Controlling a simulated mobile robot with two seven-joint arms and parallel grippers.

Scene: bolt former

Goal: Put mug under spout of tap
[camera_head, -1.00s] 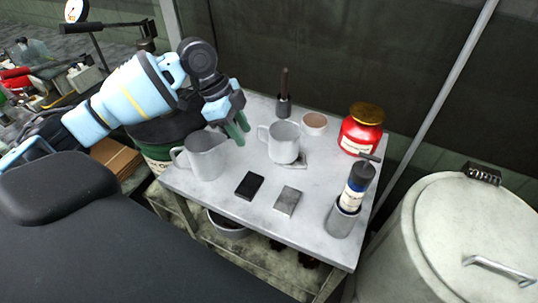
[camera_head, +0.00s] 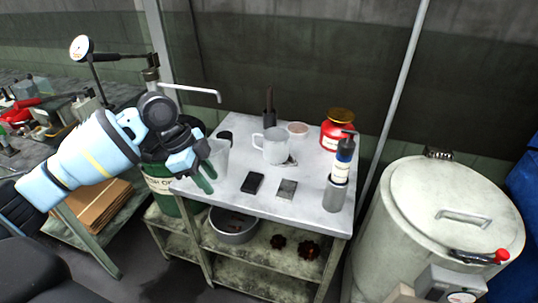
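A white enamel mug (camera_head: 275,148) stands upright on the light metal table, its handle to the left. A grey jug (camera_head: 219,160) stands at the table's left end. The tap (camera_head: 190,90) has a thin spout reaching right, above and behind the table's left end. My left gripper (camera_head: 206,180) is at the jug's left side, with its dark green fingers pointing down and apart. It hides the jug's handle, and I see nothing clearly held between the fingers. The gripper is well left of the mug. My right gripper is out of view.
A green drum (camera_head: 161,183) stands left of the table. A large pale bin (camera_head: 425,215) stands at right.

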